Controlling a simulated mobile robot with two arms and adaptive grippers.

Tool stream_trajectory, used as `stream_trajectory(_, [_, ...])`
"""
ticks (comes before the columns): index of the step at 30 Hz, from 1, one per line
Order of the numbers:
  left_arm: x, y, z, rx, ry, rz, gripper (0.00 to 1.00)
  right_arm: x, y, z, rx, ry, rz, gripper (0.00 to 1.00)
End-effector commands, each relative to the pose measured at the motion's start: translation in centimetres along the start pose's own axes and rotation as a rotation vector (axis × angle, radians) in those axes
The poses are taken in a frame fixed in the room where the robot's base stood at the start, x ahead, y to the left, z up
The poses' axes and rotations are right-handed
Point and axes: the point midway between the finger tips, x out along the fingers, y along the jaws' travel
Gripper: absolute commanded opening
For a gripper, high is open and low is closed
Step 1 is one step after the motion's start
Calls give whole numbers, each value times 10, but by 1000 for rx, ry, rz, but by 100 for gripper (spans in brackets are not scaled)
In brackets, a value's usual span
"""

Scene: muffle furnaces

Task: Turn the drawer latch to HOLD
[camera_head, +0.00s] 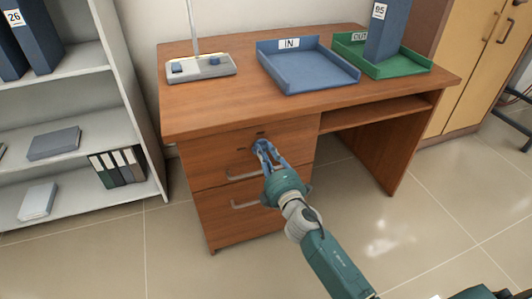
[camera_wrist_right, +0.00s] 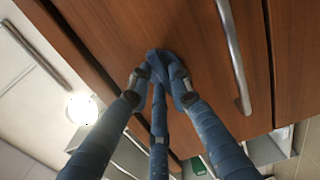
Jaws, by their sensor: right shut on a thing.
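The wooden desk has a top drawer (camera_head: 215,158) with a bar handle, and my right gripper (camera_head: 263,150) is at the upper part of its front. In the right wrist view, my right gripper's (camera_wrist_right: 160,75) blue fingers close together on a small dark blue piece, the drawer latch (camera_wrist_right: 157,56), against the wood. The fingers cover most of the latch, so I cannot tell which way it points. The drawer looks closed. The drawer handle (camera_wrist_right: 233,60) runs beside the fingers, apart from them. My left gripper is not in view.
A lower drawer (camera_head: 225,220) with its own handle is below. On the desk are a grey device (camera_head: 205,72), a blue IN tray (camera_head: 330,75) and a green OUT tray (camera_head: 410,68) with a blue binder (camera_head: 388,30). A white shelf (camera_head: 90,60) stands left. Floor is open in front.

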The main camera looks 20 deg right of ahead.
Motion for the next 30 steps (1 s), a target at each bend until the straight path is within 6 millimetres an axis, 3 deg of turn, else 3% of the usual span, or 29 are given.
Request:
stream_trajectory(12, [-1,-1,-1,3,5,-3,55,0,-1,-1,-10,1,-1,0])
stream_trajectory(13, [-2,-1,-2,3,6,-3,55,0,-1,-1,-10,1,-1,23])
stream_trajectory(15, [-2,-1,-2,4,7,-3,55,0,-1,-1,-10,1,-1,37])
stream_trajectory(16, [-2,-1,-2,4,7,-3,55,0,-1,-1,-9,1,-1,39])
stream_trajectory(25, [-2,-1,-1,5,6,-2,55,-2,-1,0,-8,1,-1,39])
stream_trajectory(30, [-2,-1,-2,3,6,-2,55,-21,-2,0,-7,1,-3,39])
